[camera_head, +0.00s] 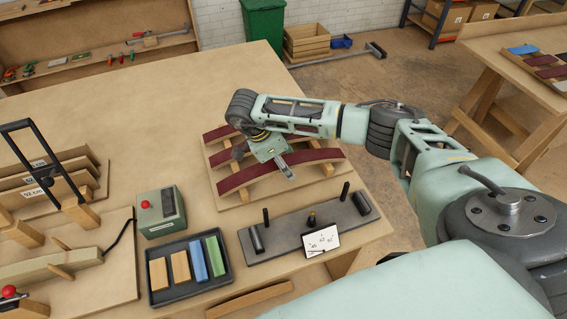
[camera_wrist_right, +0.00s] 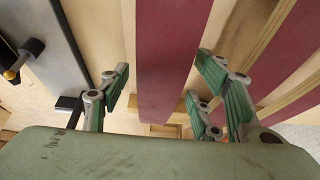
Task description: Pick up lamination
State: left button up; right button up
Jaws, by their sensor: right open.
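Several curved laminations with dark red tops and pale wood edges lie side by side on a wooden board (camera_head: 233,200). The front lamination (camera_head: 238,181) also shows in the right wrist view (camera_wrist_right: 166,60), running between my right gripper's fingers. My right gripper (camera_head: 286,170) is over the middle of this lamination, pointing down. In the wrist view my right gripper (camera_wrist_right: 160,85) is open, with green-padded fingers on both sides of the strip and gaps between. The other laminations (camera_head: 219,132) lie behind, partly hidden by my gripper. My left gripper is not in view.
A grey plate (camera_head: 287,231) with black pegs and a dial card (camera_head: 321,241) lies in front of the board. A tray (camera_head: 188,295) of coloured blocks, a box with a red button (camera_head: 160,211) and wooden forms (camera_head: 45,185) stand left. The table behind the board is clear.

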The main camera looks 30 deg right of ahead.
jog(key=c, duration=1.3)
jog(key=shift+r, duration=0.1)
